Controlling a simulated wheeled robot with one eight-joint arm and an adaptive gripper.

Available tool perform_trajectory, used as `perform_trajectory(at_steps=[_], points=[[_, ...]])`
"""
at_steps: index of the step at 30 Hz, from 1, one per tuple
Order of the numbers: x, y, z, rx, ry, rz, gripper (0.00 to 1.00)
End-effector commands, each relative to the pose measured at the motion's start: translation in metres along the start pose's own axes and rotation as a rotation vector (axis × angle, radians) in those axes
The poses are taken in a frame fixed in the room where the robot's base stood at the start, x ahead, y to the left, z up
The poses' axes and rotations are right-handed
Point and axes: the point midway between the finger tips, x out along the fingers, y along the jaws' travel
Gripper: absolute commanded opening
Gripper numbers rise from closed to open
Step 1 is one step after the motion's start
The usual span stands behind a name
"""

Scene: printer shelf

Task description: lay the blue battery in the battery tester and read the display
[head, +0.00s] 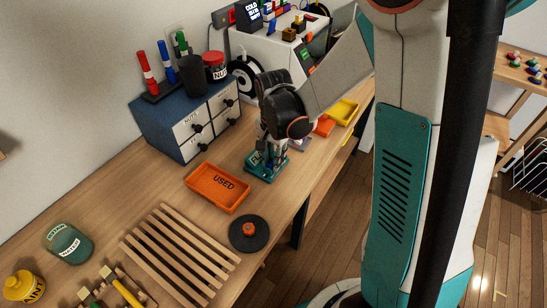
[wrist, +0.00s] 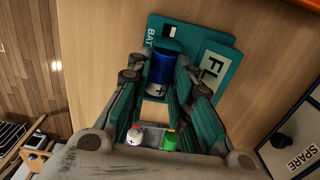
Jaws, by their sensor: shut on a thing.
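The teal battery tester (head: 262,174) stands on the bench below my gripper (head: 268,152) in the head view. In the wrist view, the tester (wrist: 190,30) lies behind the fingers, with part of its lettering "BAT" showing. A pale green panel (wrist: 214,68) on it shows large letters starting "FL"; the rest is hidden by a finger. The head view hides the battery.
An orange tray marked USED (head: 219,187) is left of the tester. A dark round disc (head: 249,233) and wooden slats (head: 178,254) lie nearer. A blue drawer cabinet (head: 186,118) stands behind. Red-white (wrist: 136,136) and green (wrist: 170,139) cylinders show between the finger bases in the wrist view.

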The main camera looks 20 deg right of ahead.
Motion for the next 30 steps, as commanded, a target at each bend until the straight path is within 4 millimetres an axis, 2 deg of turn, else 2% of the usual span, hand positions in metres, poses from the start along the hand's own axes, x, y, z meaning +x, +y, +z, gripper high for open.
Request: perform_trajectory(at_steps=[5, 6, 8, 20, 30], points=[[0.0, 0.0, 0.0, 0.0, 0.0, 0.0, 0.0], [0.0, 0.0, 0.0, 0.0, 0.0, 0.0, 0.29], [0.0, 0.0, 0.0, 0.0, 0.0, 0.0, 0.43], [-0.002, 0.0, 0.0, 0.0, 0.0, 0.0, 0.44], [-0.022, 0.0, 0.0, 0.0, 0.0, 0.0, 0.44]])
